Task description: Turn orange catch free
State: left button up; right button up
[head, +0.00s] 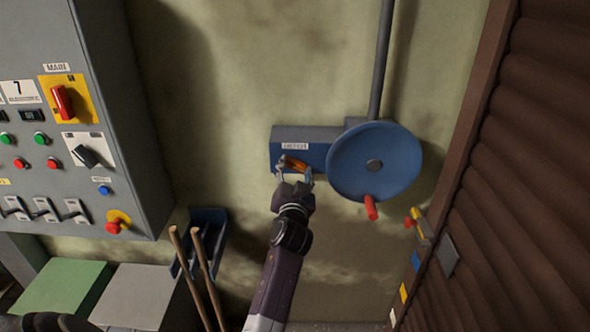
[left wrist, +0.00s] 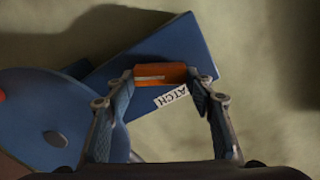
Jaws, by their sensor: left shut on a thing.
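The orange catch (head: 295,163) is on the front of a blue box (head: 280,141) on the wall, under a white label. My left gripper (head: 293,173) reaches up to it from below, with its fingers at the catch. In the left wrist view the orange catch (left wrist: 160,75) lies between the two fingertips (left wrist: 161,84), and the gripper is shut on it. The label (left wrist: 171,97) beside it reads partly "ATCH". My right gripper is in neither view.
A blue disc wheel (head: 350,165) with a red handle (head: 371,207) sits right of the catch. A grey control cabinet (head: 130,190) is at the left. Wooden handles (head: 205,265) stand below in a blue bin. A brown ribbed shutter (head: 530,150) is at the right.

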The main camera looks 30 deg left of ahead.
pick_arm(q)
jog(key=m, duration=0.5)
jog(key=shift+m+p, duration=0.3)
jog(key=shift+p, duration=0.1)
jog(key=m+p, duration=0.1)
jog(key=m, duration=0.4)
jog(key=shift+a+m, duration=0.1)
jog(key=shift+m, duration=0.2)
jog(key=shift+m+p, duration=0.35)
jog(key=shift+m, duration=0.25)
jog(key=shift+w+r, duration=0.1)
jog(key=o, duration=0.9)
jog(key=shift+c, duration=0.2)
jog(key=o, duration=0.3)
jog(key=shift+a+f, duration=0.15)
jog(key=shift+f, duration=0.1)
jog(key=v, duration=1.2)
